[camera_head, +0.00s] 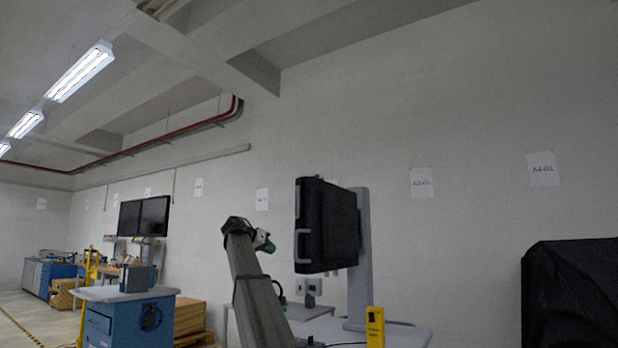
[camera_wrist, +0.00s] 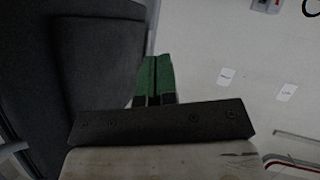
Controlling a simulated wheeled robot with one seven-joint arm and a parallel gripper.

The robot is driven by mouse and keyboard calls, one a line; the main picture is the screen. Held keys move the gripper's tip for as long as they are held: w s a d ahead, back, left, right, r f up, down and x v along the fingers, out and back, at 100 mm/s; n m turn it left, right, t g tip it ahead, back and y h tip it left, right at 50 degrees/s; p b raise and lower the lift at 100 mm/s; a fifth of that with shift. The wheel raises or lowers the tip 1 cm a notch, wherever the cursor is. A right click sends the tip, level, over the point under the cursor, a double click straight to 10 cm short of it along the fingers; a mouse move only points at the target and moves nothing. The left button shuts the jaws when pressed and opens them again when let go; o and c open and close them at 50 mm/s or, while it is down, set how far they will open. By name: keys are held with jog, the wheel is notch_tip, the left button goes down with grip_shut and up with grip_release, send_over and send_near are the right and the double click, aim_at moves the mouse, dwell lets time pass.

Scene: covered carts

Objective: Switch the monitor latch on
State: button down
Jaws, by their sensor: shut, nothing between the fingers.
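The black monitor (camera_head: 327,225) stands on a grey post (camera_head: 358,290) right of centre in the head view, seen from its side. Pale bracket-like parts (camera_head: 302,232) run along its left edge; I cannot tell whether one of them is the latch, or how it is set. My gripper (camera_head: 268,246), with green fingertips, is left of the monitor, with a gap between them in the picture. In the wrist view my gripper's green fingers (camera_wrist: 154,78) are together and empty. A large dark panel (camera_wrist: 95,70), apparently the monitor, fills the left side there.
A yellow box (camera_head: 375,327) stands on the pale cart top (camera_head: 408,335) below the monitor. A black covered cart (camera_head: 572,295) is at the right. A blue cart (camera_head: 128,322) and wooden pallets (camera_head: 190,318) are at the left.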

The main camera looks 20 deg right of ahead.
jog(key=s+r+m+g+h, duration=0.1)
jog(key=s+r+m, duration=0.2)
jog(key=r, duration=1.3)
jog(key=s+r+m+h, duration=0.2)
jog(key=s+r, duration=0.3)
jog(key=r, duration=1.1)
jog(key=shift+d+m+g, duration=0.35)
jog(key=shift+m+g, duration=0.05)
jog(key=shift+m, duration=0.2)
jog(key=shift+w+d, duration=0.1)
jog(key=x, duration=1.3)
jog(key=shift+w+d+r, duration=0.1)
jog(key=shift+d+r, duration=0.05)
jog(key=shift+d, duration=0.3)
